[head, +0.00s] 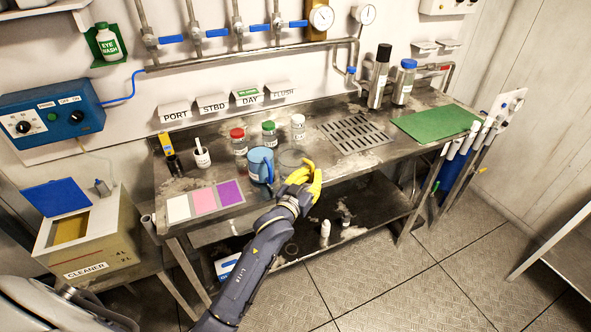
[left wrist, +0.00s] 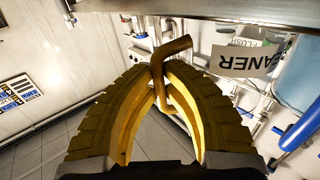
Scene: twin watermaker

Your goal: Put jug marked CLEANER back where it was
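The jug marked CLEANER looks clear in the head view (head: 291,158), at the worktop's front edge, just right of a blue jug (head: 261,166). Its white label (left wrist: 250,60) shows upside down in the left wrist view. My left gripper (head: 306,167) has its yellow fingers at the jug's right side. In the left wrist view the fingertips close on a brownish bent handle (left wrist: 172,50) that seems to belong to this jug. Whether the jug's base touches the worktop cannot be told. My right gripper is not in view.
On the worktop (head: 345,165) are jars with red (head: 238,140), green and white lids, coloured cards (head: 204,200) and a drain grille (head: 356,132). A green mat (head: 435,122) lies right. A beige box (head: 92,240) labelled CLEANER stands at lower left.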

